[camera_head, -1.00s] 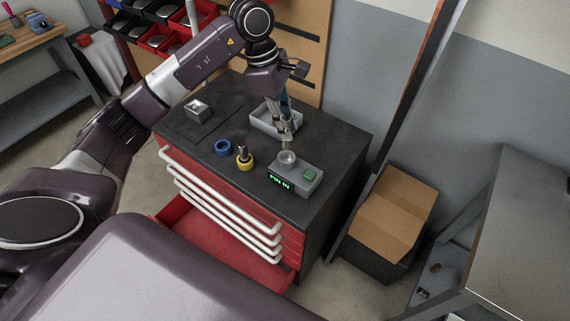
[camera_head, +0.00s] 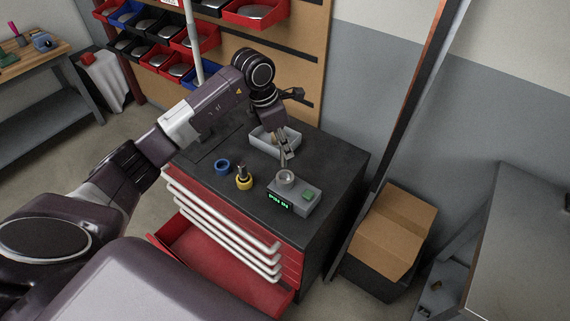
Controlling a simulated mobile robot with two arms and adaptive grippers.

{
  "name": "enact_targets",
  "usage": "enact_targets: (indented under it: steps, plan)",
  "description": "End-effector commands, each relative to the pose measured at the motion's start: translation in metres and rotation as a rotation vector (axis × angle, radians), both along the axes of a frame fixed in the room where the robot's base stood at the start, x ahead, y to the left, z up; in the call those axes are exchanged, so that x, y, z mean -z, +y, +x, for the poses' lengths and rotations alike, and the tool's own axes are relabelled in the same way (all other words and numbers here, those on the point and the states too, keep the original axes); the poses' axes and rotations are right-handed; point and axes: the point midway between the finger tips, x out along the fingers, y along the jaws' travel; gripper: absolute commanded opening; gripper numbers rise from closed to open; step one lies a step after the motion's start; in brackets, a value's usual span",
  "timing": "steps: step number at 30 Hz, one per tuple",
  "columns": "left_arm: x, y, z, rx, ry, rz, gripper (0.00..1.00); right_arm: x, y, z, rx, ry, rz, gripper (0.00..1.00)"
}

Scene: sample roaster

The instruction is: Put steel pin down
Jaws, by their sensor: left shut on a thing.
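My left gripper (camera_head: 286,154) reaches down over the cabinet top, just above and behind the grey device (camera_head: 297,199) with a round collar (camera_head: 285,178), a green button and a lit display. It is shut on a thin steel pin (camera_head: 283,163), which is small and partly hidden by the fingers. The pin points down toward the collar; whether it touches or enters it I cannot tell. My right gripper is out of view.
A grey tray (camera_head: 262,143) stands behind the gripper. A blue ring (camera_head: 222,166) and a yellow-based piece (camera_head: 243,180) stand left of the device. The red cabinet's bottom drawer (camera_head: 187,248) is open. A cardboard box (camera_head: 398,225) is at right.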

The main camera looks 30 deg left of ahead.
Motion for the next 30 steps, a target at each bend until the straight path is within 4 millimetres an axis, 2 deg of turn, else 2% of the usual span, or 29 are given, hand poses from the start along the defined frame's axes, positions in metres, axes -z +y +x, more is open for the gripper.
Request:
enact_targets:
  steps: [4,13,19,30]
  plan:
    - [0.028,-0.001,0.0,0.0,0.001,-0.002,0.0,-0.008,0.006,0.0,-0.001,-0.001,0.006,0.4]
    - [0.052,0.0,0.0,-0.001,-0.001,-0.002,0.0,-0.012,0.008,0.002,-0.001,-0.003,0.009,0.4]
    - [0.081,-0.001,0.0,0.0,0.0,-0.003,0.0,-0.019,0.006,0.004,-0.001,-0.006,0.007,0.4]
    - [0.089,0.0,0.001,0.0,-0.004,-0.001,0.0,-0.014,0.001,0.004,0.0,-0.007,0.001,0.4]
